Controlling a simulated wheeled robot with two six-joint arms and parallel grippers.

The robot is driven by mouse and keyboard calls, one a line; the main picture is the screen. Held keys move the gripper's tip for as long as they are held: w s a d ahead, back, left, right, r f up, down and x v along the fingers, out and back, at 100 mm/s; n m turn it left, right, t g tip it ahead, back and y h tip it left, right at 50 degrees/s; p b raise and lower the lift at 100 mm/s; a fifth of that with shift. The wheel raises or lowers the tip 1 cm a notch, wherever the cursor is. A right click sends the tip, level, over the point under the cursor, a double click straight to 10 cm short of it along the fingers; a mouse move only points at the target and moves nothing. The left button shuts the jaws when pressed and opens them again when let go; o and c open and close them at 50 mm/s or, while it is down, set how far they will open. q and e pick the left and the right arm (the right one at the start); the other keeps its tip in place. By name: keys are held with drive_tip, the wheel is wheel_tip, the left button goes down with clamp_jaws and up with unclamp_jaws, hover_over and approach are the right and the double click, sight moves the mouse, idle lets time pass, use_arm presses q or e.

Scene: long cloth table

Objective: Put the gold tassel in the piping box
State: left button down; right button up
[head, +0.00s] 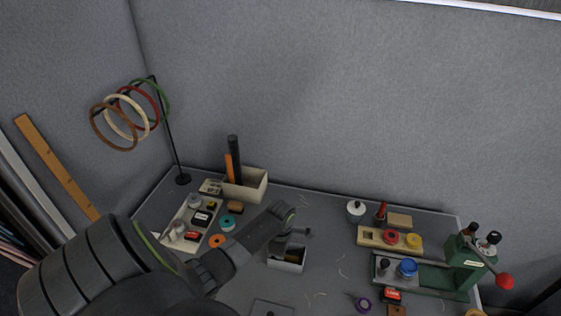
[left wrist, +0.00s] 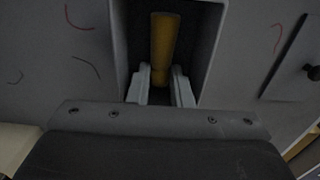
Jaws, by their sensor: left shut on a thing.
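My left gripper (left wrist: 160,88) is shut on the gold tassel (left wrist: 164,45), which shows as a plain gold-yellow length between the two pale fingers. In the left wrist view the tassel lies over or within the dark opening of a box (left wrist: 123,50); its exact depth cannot be told. No label is readable on the box. My right gripper is not in view.
A tray of small spools and tins (head: 192,226) lies left, beside a bin with dark and orange rolls (head: 252,186). A ring stand (head: 182,179) is behind. A wooden spool block (head: 375,238) and a green press (head: 462,262) stand right. Thread scraps lie around the box.

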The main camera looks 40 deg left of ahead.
use_arm(q)
drive_tip(key=shift+f, duration=0.15)
drive_tip(key=c, duration=1.6)
unclamp_jaws()
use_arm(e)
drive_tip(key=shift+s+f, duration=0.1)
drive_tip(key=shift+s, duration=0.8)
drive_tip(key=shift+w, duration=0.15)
use_arm(q)
drive_tip(key=shift+r, duration=0.45)
wheel_tip(320, 180, up, 12)
drive_tip(key=shift+f, duration=0.25)
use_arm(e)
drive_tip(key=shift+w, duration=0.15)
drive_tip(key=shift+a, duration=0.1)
